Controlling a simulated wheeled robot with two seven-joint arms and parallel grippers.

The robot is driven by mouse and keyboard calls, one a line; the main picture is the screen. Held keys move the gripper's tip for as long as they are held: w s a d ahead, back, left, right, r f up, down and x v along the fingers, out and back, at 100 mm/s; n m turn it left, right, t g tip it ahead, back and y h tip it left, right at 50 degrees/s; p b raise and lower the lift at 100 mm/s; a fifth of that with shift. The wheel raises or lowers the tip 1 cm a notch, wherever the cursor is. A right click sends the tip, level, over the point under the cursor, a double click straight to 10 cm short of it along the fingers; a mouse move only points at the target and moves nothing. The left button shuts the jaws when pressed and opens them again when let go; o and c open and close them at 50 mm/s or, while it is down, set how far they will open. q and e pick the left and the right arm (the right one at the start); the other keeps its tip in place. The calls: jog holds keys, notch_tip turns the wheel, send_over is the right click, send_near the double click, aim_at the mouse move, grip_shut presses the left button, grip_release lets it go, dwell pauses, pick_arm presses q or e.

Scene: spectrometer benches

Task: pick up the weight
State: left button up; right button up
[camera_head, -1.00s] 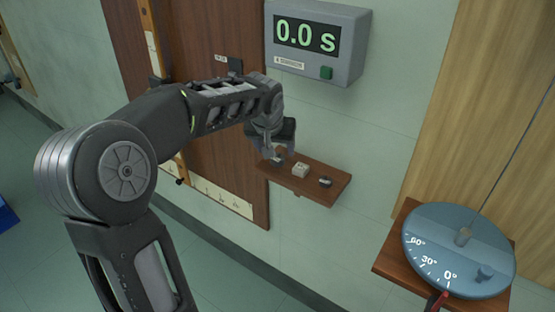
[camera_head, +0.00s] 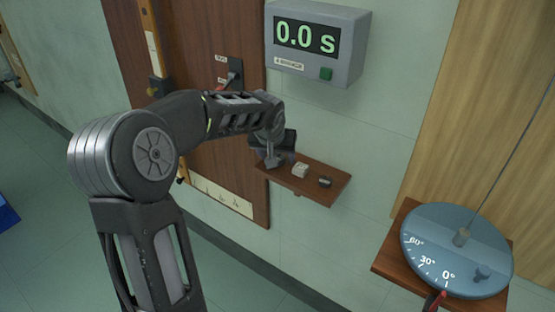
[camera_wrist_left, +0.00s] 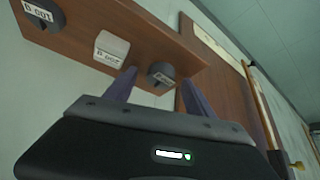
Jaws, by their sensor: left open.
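A small wooden wall shelf (camera_head: 307,189) holds several small pieces. At its left end in the head view my left gripper (camera_head: 271,160) reaches down, open, and hides what lies there. In the left wrist view the fingers of my left gripper (camera_wrist_left: 157,88) stand apart around a dark round labelled weight (camera_wrist_left: 160,74), with nothing clamped. A white labelled block (camera_head: 300,170) sits beside it and shows in the wrist view (camera_wrist_left: 111,49). A second dark round piece (camera_head: 325,181) is farther along; its wrist-view label (camera_wrist_left: 42,12) is partly legible. My right gripper is not in view.
A timer box (camera_head: 318,42) reading 0.0 s hangs above the shelf. A brown board (camera_head: 215,150) with a switch (camera_head: 235,75) is on the wall to the left. A blue angle dial (camera_head: 458,265) on a wooden bracket stands at the lower right.

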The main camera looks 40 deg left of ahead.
pick_arm(q)
jog(key=shift+c, duration=0.5)
grip_shut()
